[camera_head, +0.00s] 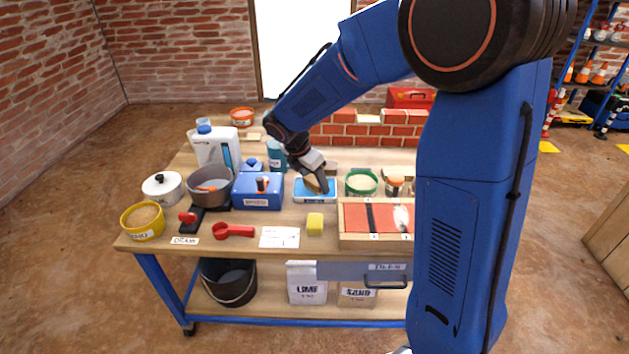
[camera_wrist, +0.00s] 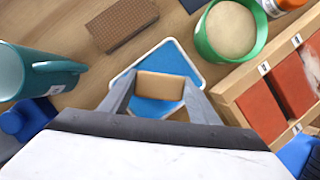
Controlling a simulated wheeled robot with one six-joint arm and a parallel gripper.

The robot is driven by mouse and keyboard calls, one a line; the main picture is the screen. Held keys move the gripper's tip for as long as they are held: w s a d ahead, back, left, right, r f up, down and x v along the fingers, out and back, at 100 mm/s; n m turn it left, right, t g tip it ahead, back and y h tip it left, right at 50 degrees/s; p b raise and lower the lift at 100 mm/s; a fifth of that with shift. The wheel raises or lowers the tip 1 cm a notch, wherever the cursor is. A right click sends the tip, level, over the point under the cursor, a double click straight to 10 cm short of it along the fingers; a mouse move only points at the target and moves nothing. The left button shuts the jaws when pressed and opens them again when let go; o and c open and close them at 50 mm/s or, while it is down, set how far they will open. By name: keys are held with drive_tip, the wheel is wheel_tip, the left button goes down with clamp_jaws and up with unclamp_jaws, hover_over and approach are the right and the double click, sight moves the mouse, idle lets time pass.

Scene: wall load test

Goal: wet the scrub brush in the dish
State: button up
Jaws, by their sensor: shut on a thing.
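The scrub brush shows as a tan block (camera_wrist: 160,86) between my fingers in the wrist view; in the head view it is a small brown shape (camera_head: 315,184) at my fingertips. My gripper (camera_head: 318,186) points down and is shut on the brush. The dish (camera_head: 315,201) is a shallow blue tray with a pale rim near the middle of the bench; its blue inside also shows in the wrist view (camera_wrist: 162,58). The brush is over or in the dish. Its underside is hidden, so I cannot tell whether it touches the dish's bottom.
A green bowl (camera_head: 361,191) of pale powder stands right of the dish. A wooden tray (camera_head: 372,242) with red bricks is in front right. A blue box (camera_head: 257,201) and a teal mug (camera_wrist: 40,74) are left. A brown block (camera_wrist: 122,22) lies behind. A yellow sponge (camera_head: 315,224) lies in front.

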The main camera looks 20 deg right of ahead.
sight(315, 179)
drive_tip(key=shift+r, duration=3.35)
